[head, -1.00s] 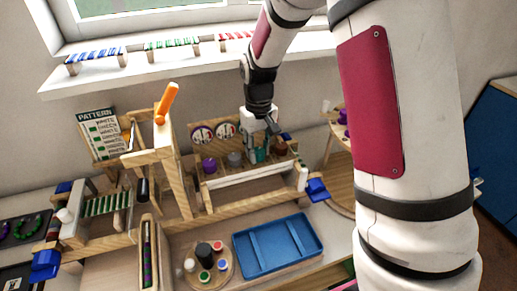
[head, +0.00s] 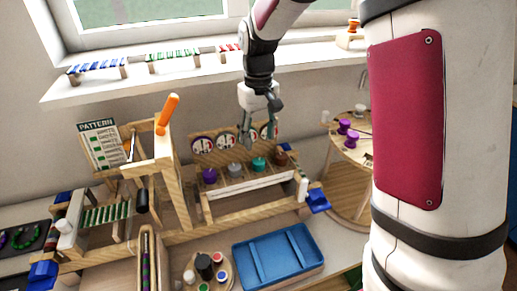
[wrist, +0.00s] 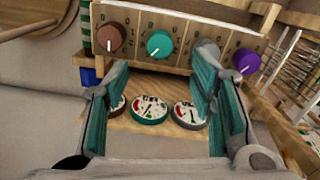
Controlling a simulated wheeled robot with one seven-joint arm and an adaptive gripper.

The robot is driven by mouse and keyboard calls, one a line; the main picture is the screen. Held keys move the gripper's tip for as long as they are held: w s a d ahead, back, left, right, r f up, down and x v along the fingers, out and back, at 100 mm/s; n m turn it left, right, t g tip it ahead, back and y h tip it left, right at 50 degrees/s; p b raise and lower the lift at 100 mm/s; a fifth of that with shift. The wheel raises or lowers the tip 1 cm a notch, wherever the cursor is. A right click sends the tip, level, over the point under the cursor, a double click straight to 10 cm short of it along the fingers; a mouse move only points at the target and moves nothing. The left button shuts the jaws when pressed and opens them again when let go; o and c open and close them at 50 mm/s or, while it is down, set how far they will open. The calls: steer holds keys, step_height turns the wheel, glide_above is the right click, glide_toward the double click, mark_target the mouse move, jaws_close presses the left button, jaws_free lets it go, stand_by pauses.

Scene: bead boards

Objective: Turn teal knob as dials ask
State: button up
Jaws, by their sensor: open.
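The teal knob (head: 259,163) sits on the wooden knob board, between a grey knob (head: 234,170) and a brown knob (head: 281,158). In the wrist view the teal knob (wrist: 159,43) shows a white pointer angled to the lower left of that picture. Round dials with needles are behind the knobs, one at the left (head: 202,145); in the wrist view a middle dial (wrist: 149,108) and another dial (wrist: 188,114) lie between my fingers. My gripper (head: 261,137) is open and empty, above the knobs and in front of the dials, apart from the teal knob. Its fingers partly hide some dials and the grey knob.
A purple knob (head: 210,176) is at the board's left end. A wooden frame with an orange handle (head: 167,114) rises left of the board. A blue tray (head: 278,257) and a round tray of pots (head: 207,275) lie in front. A round side table (head: 352,150) stands right.

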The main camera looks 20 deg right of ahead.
steer(key=shift+r, duration=1.55)
steer(key=s+r+m+t, duration=0.1)
steer(key=s+r+t, duration=0.2)
steer(key=s+r, duration=0.85)
steer(key=s+f+m+t, duration=0.1)
steer(key=s+t, duration=0.1)
steer(key=s, duration=1.2)
steer(key=shift+f, duration=0.35)
